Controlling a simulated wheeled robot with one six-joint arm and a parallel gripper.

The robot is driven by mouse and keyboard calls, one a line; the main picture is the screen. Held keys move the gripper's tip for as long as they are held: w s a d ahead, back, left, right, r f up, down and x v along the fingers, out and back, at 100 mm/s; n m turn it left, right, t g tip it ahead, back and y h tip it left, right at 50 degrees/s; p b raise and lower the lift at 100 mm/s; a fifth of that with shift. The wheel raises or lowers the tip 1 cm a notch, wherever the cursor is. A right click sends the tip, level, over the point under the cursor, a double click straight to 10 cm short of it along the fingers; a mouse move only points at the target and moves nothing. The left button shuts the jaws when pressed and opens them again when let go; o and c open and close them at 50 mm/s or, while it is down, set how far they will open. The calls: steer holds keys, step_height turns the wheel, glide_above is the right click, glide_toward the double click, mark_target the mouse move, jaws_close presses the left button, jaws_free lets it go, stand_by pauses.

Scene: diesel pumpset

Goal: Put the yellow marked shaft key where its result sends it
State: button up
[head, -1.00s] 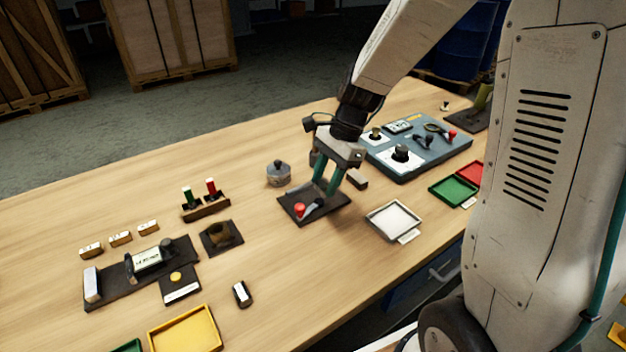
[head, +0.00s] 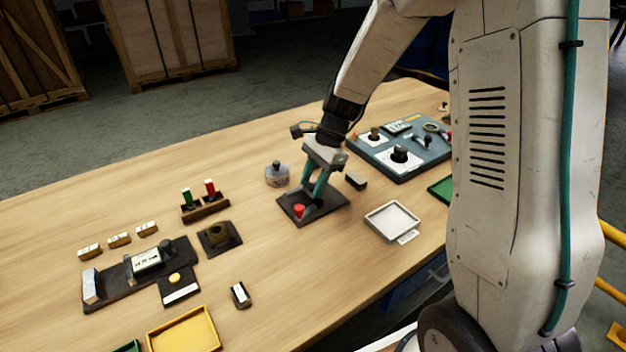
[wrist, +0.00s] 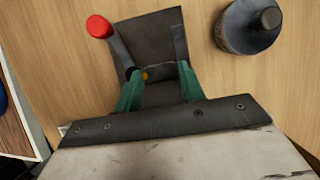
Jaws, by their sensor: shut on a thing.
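My gripper (head: 309,200) is low over a dark square fixture pad (head: 335,199) with a red knob (head: 299,211). In the wrist view, the green fingers (wrist: 160,88) are at a dark piece with a small yellow spot (wrist: 145,76), which looks like the yellow marked shaft key. The key is mostly hidden, and its contact with the fixture cannot be told. The red knob also shows at upper left in the wrist view (wrist: 98,27), beside the dark fixture (wrist: 150,35).
A round grey lidded pot (head: 277,174) stands just behind the fixture. A white tray (head: 393,221) lies to its right, with a green tray (head: 441,188) beyond, partly behind my body. A yellow tray (head: 184,330) is at front left. A grey instrument panel (head: 420,160) is at the back right.

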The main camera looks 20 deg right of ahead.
steer(key=shift+s+f, duration=0.15)
steer(key=shift+f, duration=0.4)
steer(key=o, duration=1.1)
steer(key=shift+f, duration=0.15)
steer(key=a+v, duration=0.1)
steer(key=v, duration=1.2)
steer(key=s+a+r+n+h, duration=0.2)
steer(key=s+r+n, duration=0.55)
steer(key=s, duration=0.55)
steer(key=s+n+t+h, duration=0.2)
steer(key=s+n, duration=0.6)
steer(key=s, duration=0.7)
steer(key=shift+s+d+h, duration=0.3)
steer(key=shift+s+d, duration=0.05)
steer(key=shift+d, duration=0.1)
steer(key=shift+r, duration=0.1)
